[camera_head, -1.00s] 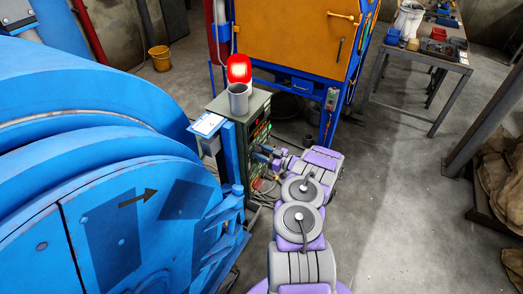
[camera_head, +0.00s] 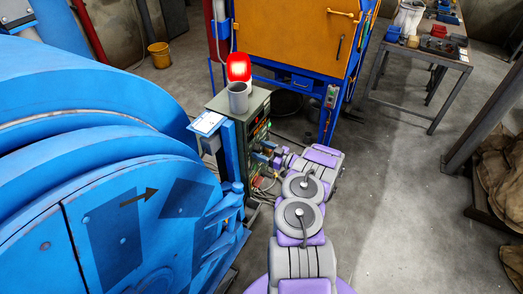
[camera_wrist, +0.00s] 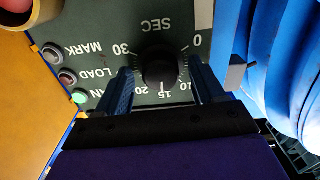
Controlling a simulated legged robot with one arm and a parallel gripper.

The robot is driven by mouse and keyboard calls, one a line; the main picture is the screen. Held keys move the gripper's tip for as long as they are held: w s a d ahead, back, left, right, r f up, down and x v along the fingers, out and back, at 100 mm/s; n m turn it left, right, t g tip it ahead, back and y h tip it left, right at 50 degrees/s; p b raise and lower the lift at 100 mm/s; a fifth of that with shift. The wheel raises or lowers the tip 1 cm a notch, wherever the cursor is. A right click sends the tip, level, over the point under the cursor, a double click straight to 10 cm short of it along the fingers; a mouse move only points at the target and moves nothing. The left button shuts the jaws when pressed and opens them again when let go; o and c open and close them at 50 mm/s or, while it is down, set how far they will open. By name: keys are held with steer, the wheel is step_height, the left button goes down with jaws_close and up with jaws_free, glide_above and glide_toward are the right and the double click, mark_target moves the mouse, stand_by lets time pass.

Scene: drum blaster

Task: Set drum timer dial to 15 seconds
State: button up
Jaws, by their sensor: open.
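The timer dial (camera_wrist: 160,66) is a round black knob on the dark green control panel (camera_wrist: 190,12). The wrist view shows its scale upside down, marked SEC, with 0, 10, 15, 20 and 30. A pale mark shows at the knob's edge by the 15; I cannot tell surely whether it is the pointer. My gripper (camera_wrist: 161,74) is open, its blue fingers on either side of the knob with gaps visible. In the head view the gripper (camera_head: 267,154) is at the side of the control cabinet (camera_head: 256,106), and the dial is hidden.
Several buttons, one lit green (camera_wrist: 80,97), line the panel beside the dial. A red lamp (camera_head: 239,67) glows above the cabinet. The blue drum (camera_head: 110,190) stands close on the left. An orange cabinet (camera_head: 290,35) is behind.

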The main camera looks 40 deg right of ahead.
steer(key=p+v, duration=0.3)
steer(key=v, duration=1.3)
steer(key=shift+s+p, duration=0.4)
steer(key=shift+d+f, duration=0.1)
steer(key=shift+d, duration=0.05)
